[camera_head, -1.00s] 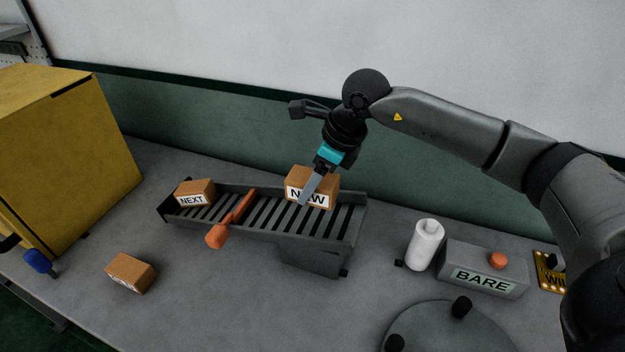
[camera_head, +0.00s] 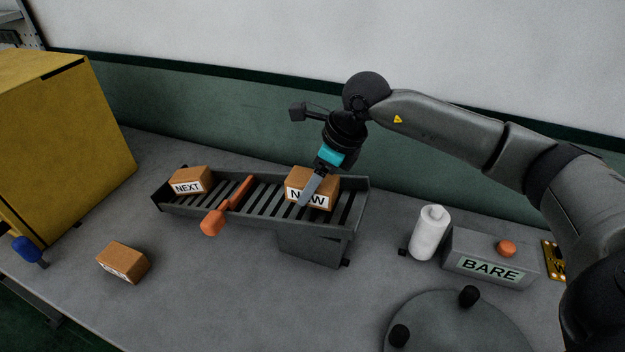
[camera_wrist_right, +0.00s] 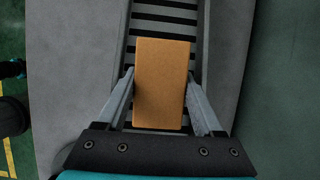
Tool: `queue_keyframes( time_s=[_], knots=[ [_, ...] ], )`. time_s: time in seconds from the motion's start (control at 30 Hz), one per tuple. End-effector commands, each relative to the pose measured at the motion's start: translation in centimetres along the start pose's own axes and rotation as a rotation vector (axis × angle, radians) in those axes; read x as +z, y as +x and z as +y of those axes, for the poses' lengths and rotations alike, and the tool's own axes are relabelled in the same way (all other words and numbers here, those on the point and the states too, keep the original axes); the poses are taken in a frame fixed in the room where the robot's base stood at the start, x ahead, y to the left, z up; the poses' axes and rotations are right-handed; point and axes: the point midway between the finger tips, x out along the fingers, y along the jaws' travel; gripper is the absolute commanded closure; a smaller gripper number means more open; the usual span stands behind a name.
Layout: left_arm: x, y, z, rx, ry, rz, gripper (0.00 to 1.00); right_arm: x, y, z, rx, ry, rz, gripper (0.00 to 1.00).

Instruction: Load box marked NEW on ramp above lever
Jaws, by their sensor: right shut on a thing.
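The box marked NEW (camera_head: 322,187) is on the right part of the slatted ramp (camera_head: 262,213). My right gripper (camera_head: 309,192) is shut on the NEW box, with one finger across its label. In the right wrist view the brown box (camera_wrist_right: 161,84) lies between the two fingers of the gripper (camera_wrist_right: 162,100), over the slats. I cannot tell whether it rests fully on them. The orange lever (camera_head: 228,206) crosses the ramp to the left of the NEW box. My left gripper is not in view.
A loose brown box (camera_head: 124,262) lies on the grey table at front left. A yellow cabinet (camera_head: 65,140) stands at the left.

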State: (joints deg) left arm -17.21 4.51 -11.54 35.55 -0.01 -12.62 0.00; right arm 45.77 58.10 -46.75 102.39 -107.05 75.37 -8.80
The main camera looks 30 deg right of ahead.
Motion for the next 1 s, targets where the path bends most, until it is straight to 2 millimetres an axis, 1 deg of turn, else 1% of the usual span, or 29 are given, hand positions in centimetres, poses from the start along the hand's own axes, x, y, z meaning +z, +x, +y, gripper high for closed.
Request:
queue_keyframes(
  time_s=[0.03,0.43,1.0],
  knots=[
    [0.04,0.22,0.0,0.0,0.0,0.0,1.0,0.02,0.15,-0.05,-0.002,-0.001,-0.004,1.0],
    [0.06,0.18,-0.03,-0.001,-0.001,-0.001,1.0,0.03,0.12,-0.05,-0.002,-0.001,-0.003,1.0],
    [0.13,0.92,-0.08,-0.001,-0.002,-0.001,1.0,-0.3,0.89,-0.05,-0.002,-0.001,-0.003,1.0]
  ],
)
